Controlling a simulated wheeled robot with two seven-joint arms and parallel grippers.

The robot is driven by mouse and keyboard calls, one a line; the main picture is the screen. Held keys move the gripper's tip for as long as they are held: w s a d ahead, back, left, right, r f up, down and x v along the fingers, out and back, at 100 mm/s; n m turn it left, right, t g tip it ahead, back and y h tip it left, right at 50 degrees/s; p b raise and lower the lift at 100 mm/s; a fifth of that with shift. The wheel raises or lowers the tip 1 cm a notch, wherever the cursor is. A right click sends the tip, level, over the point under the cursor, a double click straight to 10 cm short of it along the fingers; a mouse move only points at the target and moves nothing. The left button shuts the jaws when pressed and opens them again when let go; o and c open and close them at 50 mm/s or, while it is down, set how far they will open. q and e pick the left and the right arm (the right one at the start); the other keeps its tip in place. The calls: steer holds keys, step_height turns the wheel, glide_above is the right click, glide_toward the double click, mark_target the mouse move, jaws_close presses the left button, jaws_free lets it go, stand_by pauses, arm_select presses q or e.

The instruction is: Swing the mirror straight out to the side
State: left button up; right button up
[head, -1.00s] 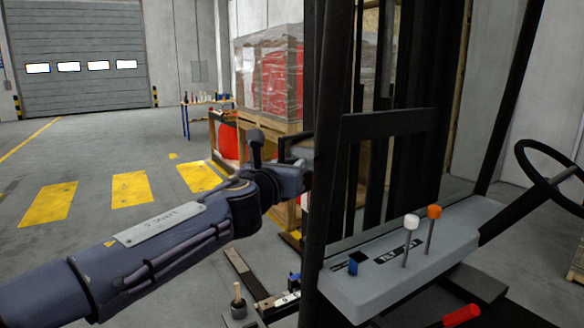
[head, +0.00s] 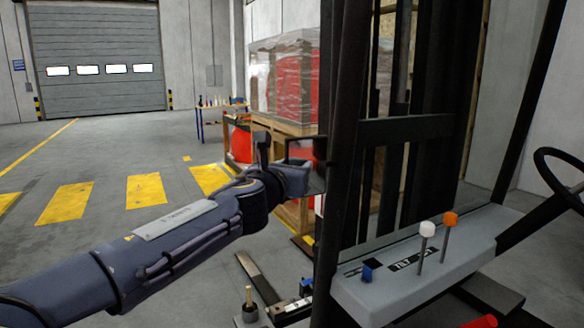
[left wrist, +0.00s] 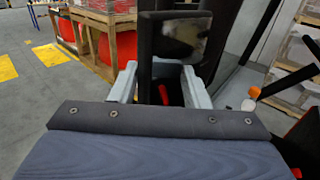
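The mirror (left wrist: 182,38) has a black frame and a reflective face, and stands just beyond my left gripper in the left wrist view. My left gripper (left wrist: 161,76) has its two pale fingers apart, one on each side of the lower part of the mirror's frame. I cannot tell whether either finger touches it. In the head view my left gripper (head: 311,180) reaches the forklift's front post, with the mirror's dark frame (head: 300,141) just above it; the post hides part of both. My right gripper is not in view.
The forklift's black post (head: 340,120) stands directly right of my left gripper. A grey lever console (head: 430,265) and steering wheel (head: 560,175) are to the right. A wrapped pallet load (head: 285,80) stands behind. The floor at left is clear.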

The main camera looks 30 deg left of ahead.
arm_select(q)
steer(key=shift+w+a, duration=0.15)
steer(key=shift+w, duration=0.15)
steer(key=shift+c, duration=0.7)
steer(key=s+d, duration=0.1)
steer(key=s, duration=0.6)
steer(key=shift+s+p, duration=0.35)
steer(key=shift+s, duration=0.05)
steer(key=shift+d, duration=0.1)
